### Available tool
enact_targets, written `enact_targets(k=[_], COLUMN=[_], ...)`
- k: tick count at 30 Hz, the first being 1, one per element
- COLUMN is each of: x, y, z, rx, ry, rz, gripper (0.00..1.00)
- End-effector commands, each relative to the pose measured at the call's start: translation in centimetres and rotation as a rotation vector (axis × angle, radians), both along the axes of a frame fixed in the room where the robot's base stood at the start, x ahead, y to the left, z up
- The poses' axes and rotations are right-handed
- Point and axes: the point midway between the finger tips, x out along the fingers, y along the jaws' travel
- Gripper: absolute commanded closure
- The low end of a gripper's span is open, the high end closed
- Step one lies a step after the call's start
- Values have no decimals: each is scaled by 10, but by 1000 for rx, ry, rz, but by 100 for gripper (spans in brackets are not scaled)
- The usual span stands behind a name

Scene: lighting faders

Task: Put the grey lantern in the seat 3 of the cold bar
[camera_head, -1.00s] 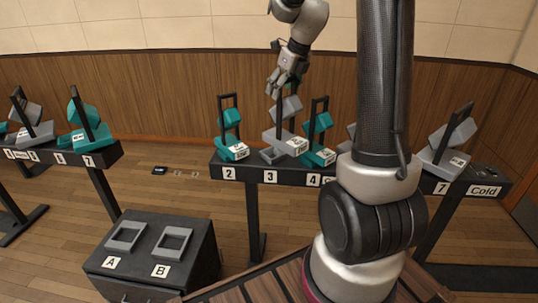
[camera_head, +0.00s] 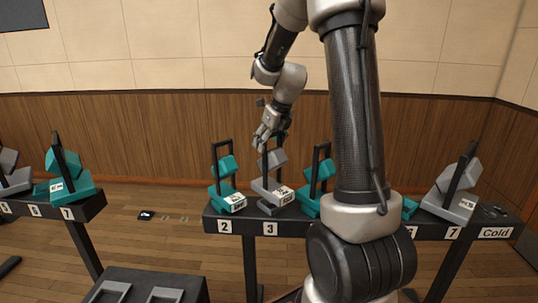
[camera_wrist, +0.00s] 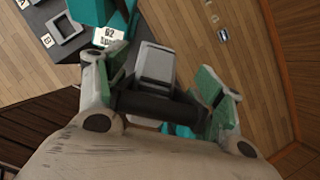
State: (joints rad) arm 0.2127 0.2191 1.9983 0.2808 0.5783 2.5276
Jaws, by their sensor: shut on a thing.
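The grey lantern (camera_head: 268,188) is at seat 3 (camera_head: 267,208) of the cold bar (camera_head: 345,229), with its white tag facing front. It looks slightly tilted, and I cannot tell whether its base rests fully in the seat. My gripper (camera_head: 267,142) is above it, shut on its dark upright handle. In the wrist view the fingers (camera_wrist: 158,103) close around the dark handle bar (camera_wrist: 150,104), with the grey lantern head (camera_wrist: 154,66) just beyond.
A teal lantern (camera_head: 224,190) stands close on the left at position 2, another teal lantern (camera_head: 310,202) close on the right. A grey lantern (camera_head: 452,200) stands at 7. My arm hides the middle of the bar. A second rack (camera_head: 88,208) is at left, a dark cabinet (camera_head: 140,283) in front.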

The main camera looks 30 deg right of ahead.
Motion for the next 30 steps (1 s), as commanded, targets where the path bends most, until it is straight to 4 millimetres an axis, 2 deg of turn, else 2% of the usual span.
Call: enact_targets(k=[8,14,15,18,19,30], x=[0,0,-1,-1,-1,-1], y=[0,0,0,0,0,0], z=[-32,-35,-36,-36,-36,-34], rx=[0,-1,0,0,0,0], ry=[0,-2,1,1,1,-1], rz=[-1,0,0,0,0,0], gripper=[100,100,30,12,8,8])
